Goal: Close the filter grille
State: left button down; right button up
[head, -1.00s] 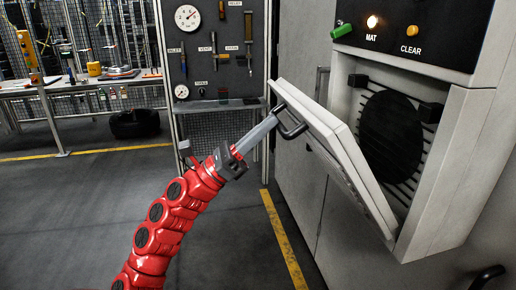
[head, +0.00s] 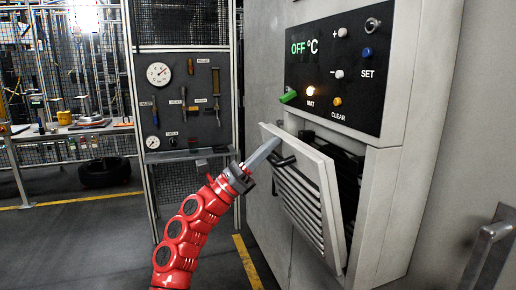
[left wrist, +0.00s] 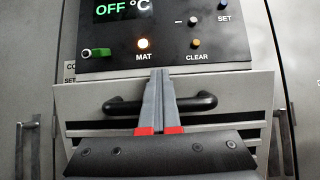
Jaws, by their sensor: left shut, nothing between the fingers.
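The filter grille (head: 310,205) is a pale slatted flap on the grey cabinet. It stands partly open, its top edge tilted out and a dark gap behind it. A black bar handle (head: 284,161) sits near its top; the handle also shows in the left wrist view (left wrist: 123,103). My left gripper (head: 274,143) is shut and empty, its fingertips at the grille's top edge beside the handle. My right gripper is not in view.
Above the grille is a black control panel (head: 345,75) reading OFF °C, with a green knob (head: 287,97) and lit MAT lamp (head: 310,91). A tool board (head: 185,90) stands behind left. A metal handle (head: 485,250) is at the right.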

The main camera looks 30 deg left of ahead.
aim_at(282, 144)
pick_arm(q)
jog(key=shift+w+d+r+g+y+p, duration=0.2)
jog(key=shift+w+d+r+g+p, duration=0.05)
jog(key=shift+w+d+p, duration=0.3)
jog(key=shift+w+d+r+g+y+p, duration=0.25)
jog(key=shift+w+d+p, duration=0.2)
jog(key=shift+w, duration=0.15)
jog(key=shift+w+d, duration=0.15)
jog(key=shift+w+d+f, duration=0.1)
jog(key=shift+w+d, duration=0.05)
